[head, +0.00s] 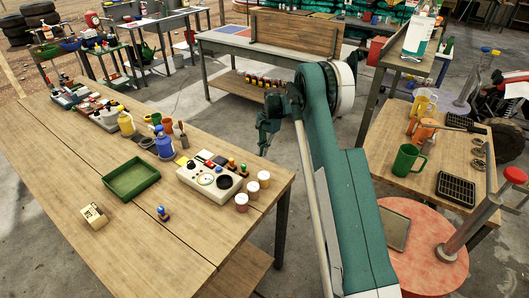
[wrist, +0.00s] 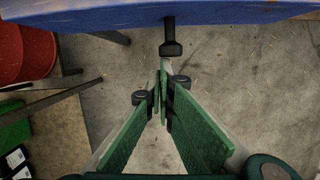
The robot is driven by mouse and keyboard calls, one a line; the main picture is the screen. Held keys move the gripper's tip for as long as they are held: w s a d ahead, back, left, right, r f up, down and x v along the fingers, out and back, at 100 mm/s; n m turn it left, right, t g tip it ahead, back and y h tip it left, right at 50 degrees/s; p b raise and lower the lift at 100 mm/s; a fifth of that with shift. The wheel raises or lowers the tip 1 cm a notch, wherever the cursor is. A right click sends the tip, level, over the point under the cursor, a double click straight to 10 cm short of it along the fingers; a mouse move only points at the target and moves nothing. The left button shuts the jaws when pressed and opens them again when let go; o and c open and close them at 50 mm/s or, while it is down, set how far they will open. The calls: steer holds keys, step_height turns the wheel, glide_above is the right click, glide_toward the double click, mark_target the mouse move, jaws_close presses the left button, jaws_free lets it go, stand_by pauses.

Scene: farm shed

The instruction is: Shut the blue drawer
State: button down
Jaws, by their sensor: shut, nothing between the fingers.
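A long blue panel (wrist: 200,14) crosses the top of the wrist view, with a black handle (wrist: 171,38) sticking out below it. It looks like the front of the blue drawer; how far the drawer is open cannot be told. My gripper (wrist: 162,84) is shut and empty, its green-padded fingers together just short of the handle in the picture, with a gap of floor between. In the head view my gripper (head: 264,140) hangs in the open space beyond the near table. I cannot make out the drawer in the head view.
The near wooden table (head: 60,150) holds a green tray (head: 131,180), a control box (head: 208,180) and several cups. A back bench (head: 225,42) with a wooden board (head: 295,32) stands beyond my arm. A right table (head: 385,140) holds mugs. A red container (wrist: 25,52) shows left in the wrist view.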

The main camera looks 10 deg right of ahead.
steer(key=shift+s+a, duration=1.65)
steer(key=shift+a, duration=0.05)
steer(key=shift+a, duration=0.1)
steer(key=w+d+r+p, duration=0.1)
steer(key=w+d+r, duration=0.3)
steer(key=r, duration=0.5)
steer(key=shift+w+d+r, duration=0.25)
steer(key=shift+d+r, duration=0.05)
steer(key=shift+d, duration=0.55)
